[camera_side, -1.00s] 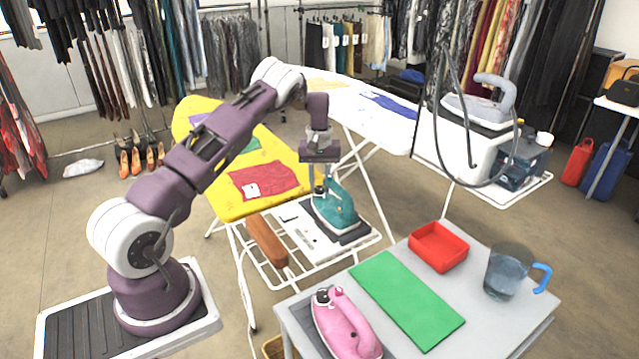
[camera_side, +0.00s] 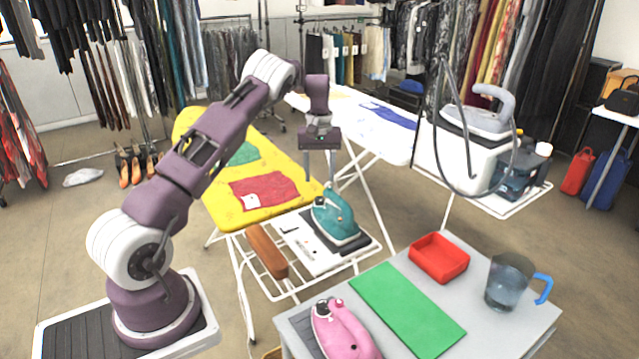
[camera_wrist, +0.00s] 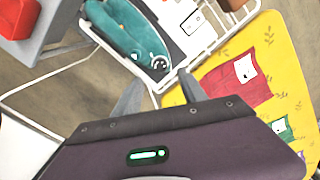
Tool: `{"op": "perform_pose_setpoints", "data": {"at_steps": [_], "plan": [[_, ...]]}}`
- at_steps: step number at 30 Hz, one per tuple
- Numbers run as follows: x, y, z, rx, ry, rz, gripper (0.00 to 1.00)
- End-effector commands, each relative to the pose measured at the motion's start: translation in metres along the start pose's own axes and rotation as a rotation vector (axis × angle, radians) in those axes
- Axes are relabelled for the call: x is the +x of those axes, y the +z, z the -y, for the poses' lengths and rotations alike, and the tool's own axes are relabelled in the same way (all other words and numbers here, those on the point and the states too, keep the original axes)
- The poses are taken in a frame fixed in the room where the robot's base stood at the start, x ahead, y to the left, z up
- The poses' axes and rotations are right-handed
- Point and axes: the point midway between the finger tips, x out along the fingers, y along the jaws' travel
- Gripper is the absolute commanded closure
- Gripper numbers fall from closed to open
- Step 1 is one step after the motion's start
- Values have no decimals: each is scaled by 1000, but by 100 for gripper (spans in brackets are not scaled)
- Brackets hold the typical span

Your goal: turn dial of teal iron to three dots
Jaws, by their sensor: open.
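The teal iron (camera_side: 336,217) rests on a dark pad on the white rack at the end of the yellow ironing board. In the wrist view, the teal iron (camera_wrist: 128,28) is at the top. Its small dark round dial (camera_wrist: 159,63) with pale marks shows at the near end; its setting is too small to read. My gripper (camera_side: 320,180) points down, open and empty, above and slightly left of the iron, apart from it. In the wrist view, my gripper (camera_wrist: 158,78) has its two fingers spread, with the dial just beyond the gap between the tips.
A brown-handled brush (camera_side: 266,250) lies left of the iron on the rack. A grey table holds a pink iron (camera_side: 342,330), green mat (camera_side: 408,308), red tray (camera_side: 439,258) and water jug (camera_side: 508,284). A grey iron (camera_side: 478,120) stands on a white unit at right.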

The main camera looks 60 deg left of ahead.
Motion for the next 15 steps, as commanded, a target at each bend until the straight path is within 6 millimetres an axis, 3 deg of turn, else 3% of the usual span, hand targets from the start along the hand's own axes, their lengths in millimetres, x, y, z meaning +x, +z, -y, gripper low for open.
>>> {"op": "perform_pose_setpoints", "data": {"at_steps": [8, 15], "plan": [[1, -1, 3, -58, 14, 13, 51], [7, -10, 30, -960, 202, 271, 51]]}}
